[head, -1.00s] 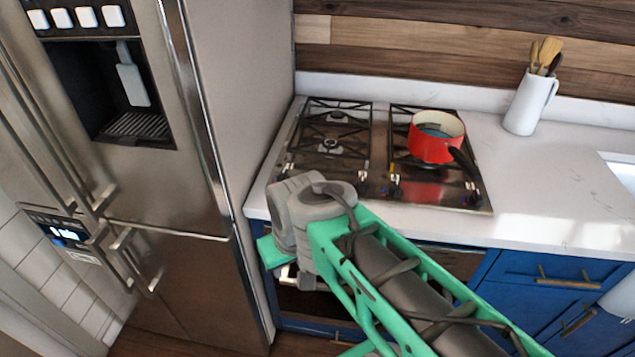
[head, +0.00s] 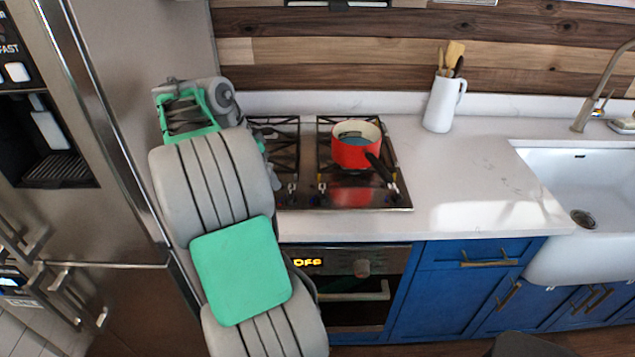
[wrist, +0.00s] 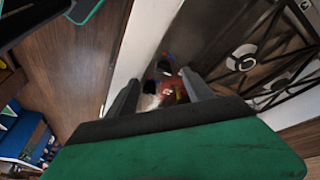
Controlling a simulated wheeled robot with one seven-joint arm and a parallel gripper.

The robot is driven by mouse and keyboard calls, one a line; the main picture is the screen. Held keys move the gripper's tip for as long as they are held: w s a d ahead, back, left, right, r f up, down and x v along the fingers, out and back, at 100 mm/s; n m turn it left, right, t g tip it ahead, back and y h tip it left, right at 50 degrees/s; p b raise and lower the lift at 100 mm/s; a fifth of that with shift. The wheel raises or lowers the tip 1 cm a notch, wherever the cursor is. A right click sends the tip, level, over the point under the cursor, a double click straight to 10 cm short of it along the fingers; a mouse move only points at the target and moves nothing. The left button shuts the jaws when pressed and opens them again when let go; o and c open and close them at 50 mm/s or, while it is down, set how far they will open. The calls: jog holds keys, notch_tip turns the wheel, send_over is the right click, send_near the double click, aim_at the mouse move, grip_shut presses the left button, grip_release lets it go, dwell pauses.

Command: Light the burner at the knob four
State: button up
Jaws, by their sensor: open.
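The gas cooktop (head: 300,203) is set in the white counter, with black grates and small knobs along its front edge. Two knobs show near the middle (head: 292,190) and (head: 321,189). More is at the right front by the pot handle. My arm hides the cooktop's left part, and I cannot read which knob is four. In the wrist view, my gripper (wrist: 160,90) is open, its two fingers apart above the cooktop's front strip. A dark knob (wrist: 164,67) shows between and beyond the fingers, with no visible contact. The gripper is hidden in the head view.
A red pot (head: 352,152) stands on the right grate, handle pointing front right. A white utensil jug (head: 439,104) stands behind, right of the cooktop. The fridge (head: 110,180) is close on the left. The oven (head: 350,312) below reads OFF. The counter's right stretch is clear.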

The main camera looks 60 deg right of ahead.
aim_at(323, 194)
jog(key=s+d+f+m+g+y, duration=0.1)
jog(key=s+d+f+m+g, duration=0.1)
jog(key=s+d+m, duration=0.65)
jog(key=shift+n, duration=0.25)
jog(key=x, duration=0.2)
jog(key=b+x, duration=0.1)
jog(key=x, duration=0.2)
jog(key=b+x, duration=0.1)
jog(key=x, duration=0.1)
jog(key=shift+w+a+f, duration=0.1)
jog(key=shift+w+f, duration=0.1)
jog(key=shift+f, duration=0.2)
jog(key=shift+c, duration=0.6)
grip_shut()
